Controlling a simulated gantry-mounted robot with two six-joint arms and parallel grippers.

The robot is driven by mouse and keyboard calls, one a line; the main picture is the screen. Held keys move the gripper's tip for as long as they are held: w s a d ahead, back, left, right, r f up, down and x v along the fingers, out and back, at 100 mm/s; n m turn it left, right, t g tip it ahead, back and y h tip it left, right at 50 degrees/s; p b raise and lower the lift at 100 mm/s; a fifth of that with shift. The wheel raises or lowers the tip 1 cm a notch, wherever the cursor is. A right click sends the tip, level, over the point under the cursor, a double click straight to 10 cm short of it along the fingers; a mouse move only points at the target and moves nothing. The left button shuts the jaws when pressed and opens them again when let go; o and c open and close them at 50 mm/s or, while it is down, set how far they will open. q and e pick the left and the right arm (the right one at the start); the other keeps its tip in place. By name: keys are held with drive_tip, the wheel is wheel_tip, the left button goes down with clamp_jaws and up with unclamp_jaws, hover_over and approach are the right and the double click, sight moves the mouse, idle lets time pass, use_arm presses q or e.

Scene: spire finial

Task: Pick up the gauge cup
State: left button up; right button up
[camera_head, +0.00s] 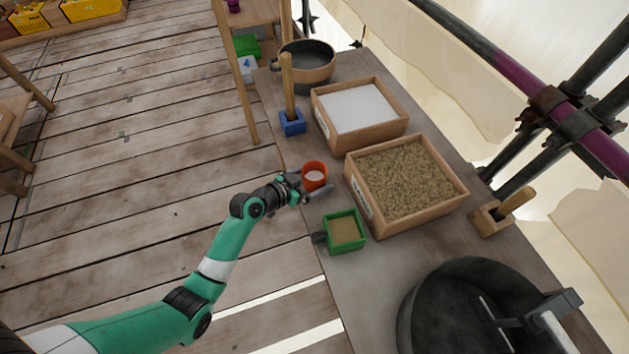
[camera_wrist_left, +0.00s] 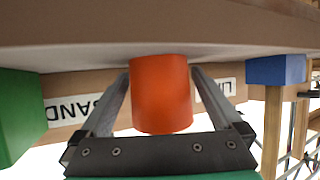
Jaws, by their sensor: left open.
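The orange-red gauge cup (camera_head: 315,171) stands upright near the left edge of the workbench, with pale material inside. My left gripper (camera_head: 307,189) is open at the cup's near left side. In the left wrist view the cup (camera_wrist_left: 161,95) is between the two spread fingers, one on each side. Small gaps seem to show there, but I cannot tell whether either finger touches it. My right gripper is in neither view.
A green square box (camera_head: 344,231) stands close to my gripper. A sand tray (camera_head: 437,212), a white-filled tray (camera_head: 362,146) and a blue block with a wooden handle (camera_head: 292,124) stand nearby. A black tub (camera_head: 425,300) is at front right.

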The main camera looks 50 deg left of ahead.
use_arm(q)
drive_tip(key=c, duration=1.2)
